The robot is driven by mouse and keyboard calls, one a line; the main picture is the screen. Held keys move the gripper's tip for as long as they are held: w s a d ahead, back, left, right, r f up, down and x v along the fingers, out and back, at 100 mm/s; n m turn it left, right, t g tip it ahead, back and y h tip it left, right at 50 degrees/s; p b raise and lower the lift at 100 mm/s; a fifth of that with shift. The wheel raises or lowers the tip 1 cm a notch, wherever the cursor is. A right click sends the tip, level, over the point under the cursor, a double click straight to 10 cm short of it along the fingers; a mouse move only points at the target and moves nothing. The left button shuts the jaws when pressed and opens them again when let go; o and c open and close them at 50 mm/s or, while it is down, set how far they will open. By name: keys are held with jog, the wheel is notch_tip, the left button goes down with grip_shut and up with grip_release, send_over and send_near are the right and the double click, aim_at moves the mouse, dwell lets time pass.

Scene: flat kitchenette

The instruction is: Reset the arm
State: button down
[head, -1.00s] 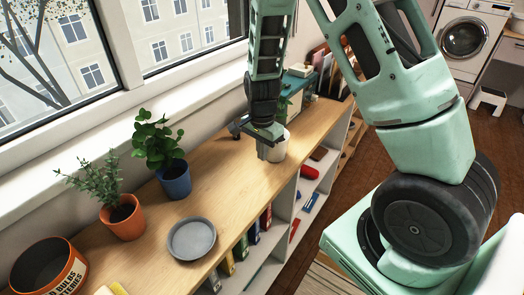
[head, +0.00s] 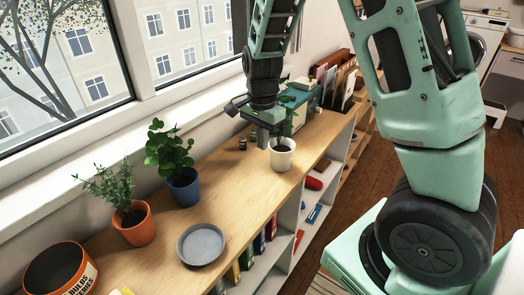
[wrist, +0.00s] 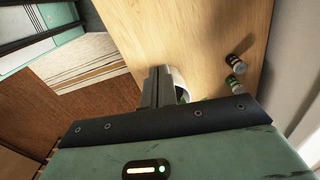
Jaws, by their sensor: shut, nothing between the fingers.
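My gripper (head: 263,141) points down above the wooden shelf top (head: 232,197), just left of and behind a white pot (head: 282,154) in the head view. Its fingers are together and hold nothing. In the wrist view my gripper (wrist: 157,86) shows as two dark fingers side by side. The white pot's rim (wrist: 183,94) shows partly behind them, the rest hidden. I cannot tell whether the fingers touch the pot.
A blue pot (head: 184,187) and an orange pot (head: 136,228) with plants, a grey dish (head: 201,244) and an orange tin (head: 55,272) stand along the shelf top. Small dark jars (wrist: 235,84) stand near the wall. The window is left; open wooden floor (head: 350,213) lies right.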

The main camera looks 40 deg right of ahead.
jog(key=shift+r, duration=0.35)
jog(key=s+a+r+n+y, duration=0.1)
jog(key=s+a+r+n, duration=0.1)
jog(key=s+a+n, duration=0.4)
jog(key=s+a+r+n, duration=0.2)
jog(key=s+a+n, duration=0.15)
jog(key=a, duration=0.55)
jog(key=s+a+r+n, duration=0.1)
jog(key=s+a+n, duration=0.2)
jog(key=s+n, duration=0.4)
jog(key=s+a+r+n, duration=0.1)
jog(key=s+a+n, duration=0.2)
jog(key=s+n, duration=0.3)
jog(key=shift+s+a+r+n, duration=0.3)
jog(key=shift+s+a+n, duration=0.05)
jog(key=shift+s, duration=0.4)
